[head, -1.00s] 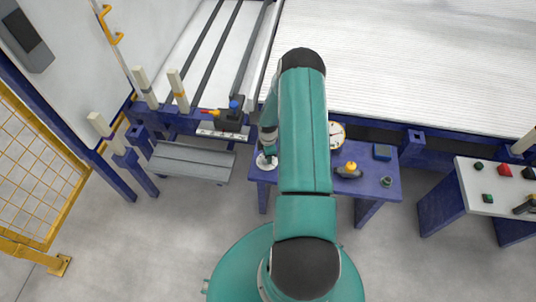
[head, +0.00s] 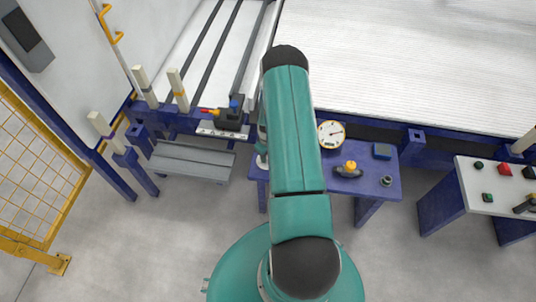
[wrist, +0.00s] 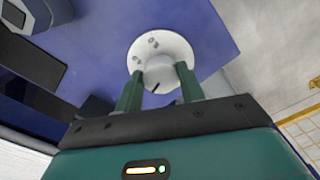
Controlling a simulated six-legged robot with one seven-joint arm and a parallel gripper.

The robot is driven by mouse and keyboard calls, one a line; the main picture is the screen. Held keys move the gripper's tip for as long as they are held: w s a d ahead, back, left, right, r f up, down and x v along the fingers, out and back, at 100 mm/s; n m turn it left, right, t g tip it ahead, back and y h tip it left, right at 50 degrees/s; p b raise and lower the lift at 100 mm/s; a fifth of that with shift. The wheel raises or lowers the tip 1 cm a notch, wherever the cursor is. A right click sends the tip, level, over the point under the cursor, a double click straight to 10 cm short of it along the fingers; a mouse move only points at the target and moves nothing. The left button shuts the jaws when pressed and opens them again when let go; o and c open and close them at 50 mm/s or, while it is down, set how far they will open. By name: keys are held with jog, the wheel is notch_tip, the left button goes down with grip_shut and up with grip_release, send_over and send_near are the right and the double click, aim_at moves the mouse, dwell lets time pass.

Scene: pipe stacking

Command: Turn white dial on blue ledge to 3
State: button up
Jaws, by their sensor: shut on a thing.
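The white dial (wrist: 165,43) sits on the blue ledge (wrist: 105,50) in the wrist view. It has a round plate with small grey marks and a raised knob with a dark pointer line. My gripper (wrist: 160,82) is shut on the knob, with one green finger on each side. The numbers on the dial are too small to read. In the head view, my arm covers most of the dial; a white sliver of it (head: 261,161) shows at the left end of the blue ledge (head: 345,187).
On the ledge stand a round gauge (head: 331,134), a black base with a yellow knob (head: 349,169), a blue box (head: 382,151) and a small dark knob (head: 386,181). A grey step (head: 192,161) lies to the left, and a white-topped table (head: 490,190) stands at right.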

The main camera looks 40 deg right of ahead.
jog(key=shift+w+a+m, duration=0.1)
jog(key=shift+m, duration=1.1)
jog(key=o, duration=1)
jog(key=shift+c, duration=0.2)
notch_tip(320, 180, up, 14)
